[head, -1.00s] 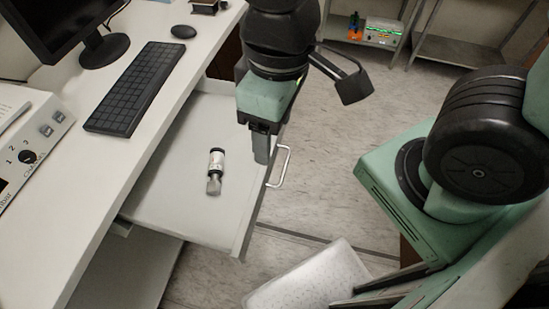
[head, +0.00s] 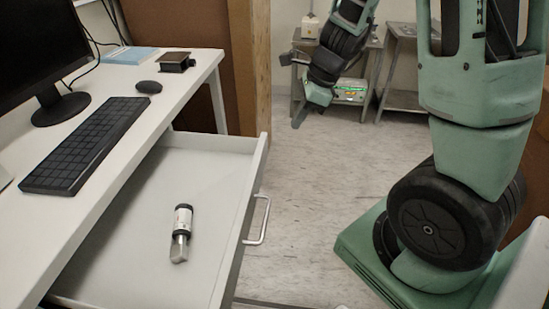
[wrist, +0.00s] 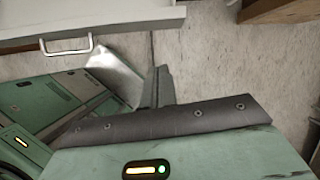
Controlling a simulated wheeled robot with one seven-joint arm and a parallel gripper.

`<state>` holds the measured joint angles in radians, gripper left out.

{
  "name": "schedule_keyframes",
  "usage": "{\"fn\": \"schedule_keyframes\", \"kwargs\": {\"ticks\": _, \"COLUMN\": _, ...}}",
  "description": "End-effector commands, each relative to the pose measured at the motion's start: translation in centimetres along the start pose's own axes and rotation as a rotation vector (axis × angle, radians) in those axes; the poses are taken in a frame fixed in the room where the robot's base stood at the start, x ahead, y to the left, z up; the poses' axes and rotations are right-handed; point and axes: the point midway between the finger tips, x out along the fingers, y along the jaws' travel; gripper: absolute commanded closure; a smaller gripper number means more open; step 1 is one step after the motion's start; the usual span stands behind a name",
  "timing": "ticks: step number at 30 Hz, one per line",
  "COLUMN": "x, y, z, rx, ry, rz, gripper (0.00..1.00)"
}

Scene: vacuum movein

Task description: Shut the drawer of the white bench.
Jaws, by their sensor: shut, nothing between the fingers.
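The white bench (head: 143,100) runs along the left in the head view. Its drawer (head: 130,245) is pulled well out, with a metal handle (head: 259,220) on its front. In the wrist view, my shut fingers (wrist: 160,85) show below the drawer's front (wrist: 130,20) and handle (wrist: 68,46), touching neither.
A keyboard (head: 85,144), a mouse (head: 148,87) and a monitor stand on the bench top. A wooden post (head: 250,70) rises behind the drawer's far end. Metal shelf stands (head: 400,75) are at the back. Open floor (head: 320,190) lies in front of the drawer.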

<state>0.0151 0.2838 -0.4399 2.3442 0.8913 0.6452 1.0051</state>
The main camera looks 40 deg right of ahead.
Motion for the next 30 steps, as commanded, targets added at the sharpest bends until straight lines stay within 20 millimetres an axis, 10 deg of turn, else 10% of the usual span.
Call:
{"fn": "schedule_keyframes", "kwargs": {"ticks": 8, "x": 1.7, "y": -1.8, "z": -2.3, "rx": 0.162, "ry": 0.000, "rz": -0.041, "gripper": 1.00}}
{"fn": "schedule_keyframes", "kwargs": {"ticks": 21, "x": 10.5, "y": -2.0, "z": -2.4, "rx": 0.157, "ry": 0.002, "rz": -0.039, "gripper": 1.00}}
{"fn": "schedule_keyframes", "kwargs": {"ticks": 30, "x": 11.3, "y": -2.6, "z": 1.2, "rx": 0.152, "ry": 0.000, "rz": -0.040, "gripper": 1.00}}
